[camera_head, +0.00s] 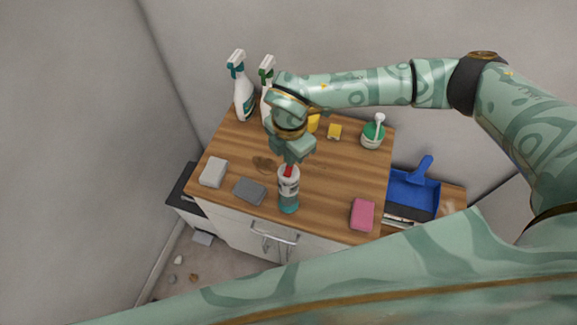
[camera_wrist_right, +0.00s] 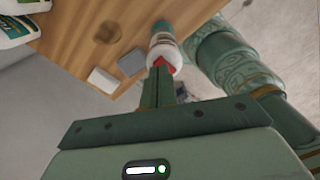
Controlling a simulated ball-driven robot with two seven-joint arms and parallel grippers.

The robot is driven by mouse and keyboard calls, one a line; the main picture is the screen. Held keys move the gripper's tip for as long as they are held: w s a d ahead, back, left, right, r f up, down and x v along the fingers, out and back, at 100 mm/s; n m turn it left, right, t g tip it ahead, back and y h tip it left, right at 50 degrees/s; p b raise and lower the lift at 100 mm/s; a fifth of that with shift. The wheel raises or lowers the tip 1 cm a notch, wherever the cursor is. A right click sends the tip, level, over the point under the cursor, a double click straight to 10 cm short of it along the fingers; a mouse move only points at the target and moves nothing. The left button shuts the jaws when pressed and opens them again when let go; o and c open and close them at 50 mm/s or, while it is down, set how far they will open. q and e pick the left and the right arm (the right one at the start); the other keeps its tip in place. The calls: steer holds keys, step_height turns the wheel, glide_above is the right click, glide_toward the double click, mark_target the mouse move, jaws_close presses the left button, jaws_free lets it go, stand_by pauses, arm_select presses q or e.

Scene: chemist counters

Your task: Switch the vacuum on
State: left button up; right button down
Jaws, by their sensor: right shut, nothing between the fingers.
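The handheld vacuum (camera_head: 289,187), white above and teal below with a red switch (camera_head: 288,170) on top, is at the front middle of the wooden counter top. It also shows in the right wrist view, as a white and teal body (camera_wrist_right: 163,45) with the red switch (camera_wrist_right: 160,62) toward me. My right gripper (camera_head: 289,160) is shut and empty, with its fingertips (camera_wrist_right: 158,70) at the red switch. I cannot tell whether they press it or only sit close; the fingers partly cover the switch. My left gripper is not in view.
Grey sponges (camera_head: 213,172) (camera_head: 250,190) lie left of the vacuum, a pink sponge (camera_head: 362,214) right. A blue dustpan (camera_head: 414,195) is beyond the right edge. Debris (camera_head: 180,261) lies on the floor.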

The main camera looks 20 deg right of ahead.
steer(key=shift+f+b, duration=0.65)
steer(key=shift+f, duration=0.3)
stand_by(0.9)
steer(key=shift+r, duration=0.1)
step_height(320, 180, up, 7)
steer(key=p, duration=0.5)
stand_by(0.5)
